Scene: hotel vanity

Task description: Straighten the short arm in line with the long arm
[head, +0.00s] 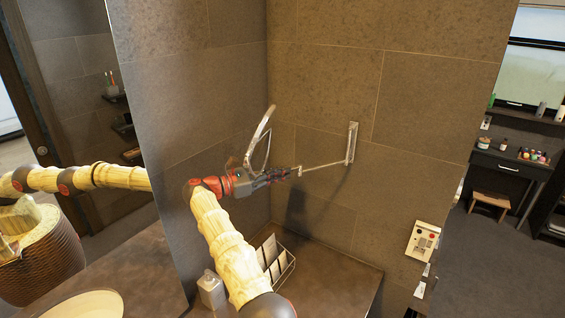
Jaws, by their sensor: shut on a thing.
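A swing-arm fixture is mounted on the grey tiled wall by an upright metal wall plate (352,143). Its thin long arm (325,165) runs left from the plate to my gripper. A round silver-rimmed mirror (262,128), seen nearly edge-on, stands above and left of my gripper. My gripper (292,173), dark with a red wrist, is shut at the left end of the long arm, by the joint. The short arm is mostly hidden behind my fingers, so its angle to the long arm is hard to tell.
On the dark counter below are a rack of cards (272,258) and a small dispenser bottle (211,289). A basin (80,305) is at lower left. A wall panel with buttons (423,241) is at right. The air in front of the wall is clear.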

